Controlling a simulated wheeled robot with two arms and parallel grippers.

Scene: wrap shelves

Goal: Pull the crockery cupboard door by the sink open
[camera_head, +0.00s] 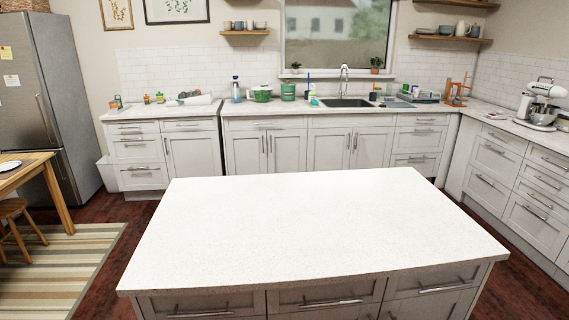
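The sink (345,103) is set in the back counter under the window. A pair of white cupboard doors (328,150) with vertical bar handles sits directly below it, and both are shut. Another shut pair of doors (245,154) stands just to the left, with its handles close together in the middle. I cannot tell which of these doors is the crockery cupboard, as no contents show. Neither of my grippers is in view.
A large white-topped island (315,220) fills the foreground, between me and the back cupboards. Dark floor (110,240) is open on the island's left, with a striped rug (60,270). A wooden table (22,172) and fridge (45,105) stand at the left.

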